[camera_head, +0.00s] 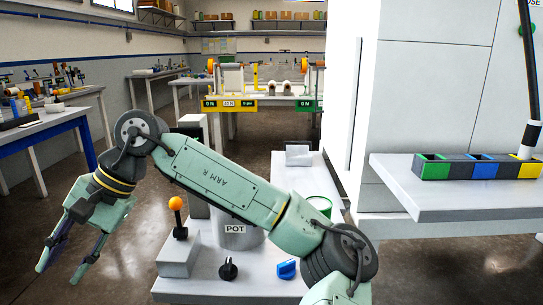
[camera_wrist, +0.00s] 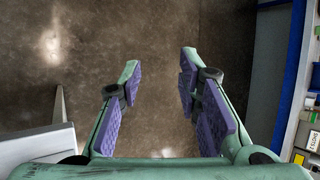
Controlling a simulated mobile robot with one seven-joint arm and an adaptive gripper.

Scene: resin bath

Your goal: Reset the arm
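My arm reaches across the camera_head view from lower right to upper left and bends down at the left. My gripper (camera_head: 67,267) hangs at the left end of it, above open floor, with its fingers pointing down. In the camera_wrist view my gripper (camera_wrist: 158,90) has its two purple-padded fingers well apart. Nothing is between them but the brown floor. My arm hides part of the white bench with the pot.
The white bench (camera_head: 200,290) carries a grey pot (camera_head: 235,238), an orange-ball lever (camera_head: 177,204), a black knob (camera_head: 228,268) and a blue knob (camera_head: 286,268). At right, a shelf (camera_head: 450,203) holds a three-colour tray (camera_head: 433,168). A blue-edged table (camera_head: 50,124) stands left. The floor (camera_head: 130,255) is clear.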

